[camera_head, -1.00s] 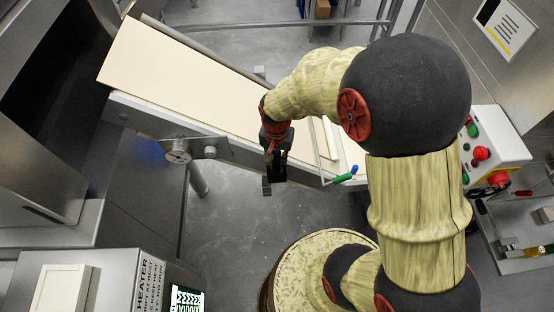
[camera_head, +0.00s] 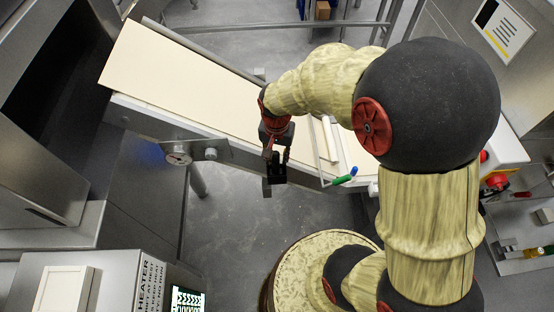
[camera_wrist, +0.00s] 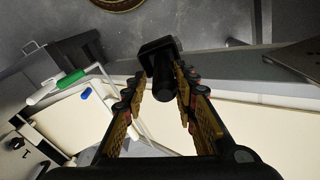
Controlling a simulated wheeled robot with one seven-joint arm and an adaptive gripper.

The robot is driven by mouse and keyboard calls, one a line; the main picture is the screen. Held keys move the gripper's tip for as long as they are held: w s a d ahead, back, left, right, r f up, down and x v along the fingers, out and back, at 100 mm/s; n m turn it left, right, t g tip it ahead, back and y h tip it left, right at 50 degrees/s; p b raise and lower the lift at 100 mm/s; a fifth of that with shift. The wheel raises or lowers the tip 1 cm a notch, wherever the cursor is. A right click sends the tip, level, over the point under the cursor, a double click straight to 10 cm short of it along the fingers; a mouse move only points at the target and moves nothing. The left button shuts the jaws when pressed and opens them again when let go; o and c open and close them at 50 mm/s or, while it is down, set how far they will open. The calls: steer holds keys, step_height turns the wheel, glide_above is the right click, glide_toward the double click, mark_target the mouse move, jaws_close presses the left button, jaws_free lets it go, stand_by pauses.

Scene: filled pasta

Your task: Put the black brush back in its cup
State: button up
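My gripper (camera_head: 278,158) hangs fingers-down beside the near side of the conveyor. In the wrist view a black piece, seemingly the brush (camera_wrist: 165,75), lies between the two fingers of my gripper (camera_wrist: 162,82). It has a rounded near part and a squared, wider far end. I cannot tell whether both fingers press on it. In the head view a dark block (camera_head: 276,175) shows just below the fingers. It is too small to tell brush from cup, and I cannot make out a separate cup.
A heater box (camera_head: 100,285) stands at lower left. Grey floor is open below.

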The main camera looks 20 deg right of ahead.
steer(key=r, duration=0.4)
steer(key=r+p, duration=0.1)
steer(key=r, duration=0.3)
steer(key=shift+s+a+r, duration=0.1)
steer(key=shift+s+r, duration=0.05)
steer(key=shift+s, duration=0.05)
steer(key=s+r+n+t, duration=0.2)
steer(key=s+r, duration=0.4)
steer(key=r, duration=0.3)
steer(key=s+r+n+t, duration=0.3)
steer(key=s+r+n, duration=0.2)
steer(key=s+r, duration=0.2)
steer(key=shift+v, duration=0.95)
steer(key=shift+w, duration=0.15)
step_height(320, 180, down, 6)
steer(key=b, duration=0.6)
steer(key=shift+f, duration=0.1)
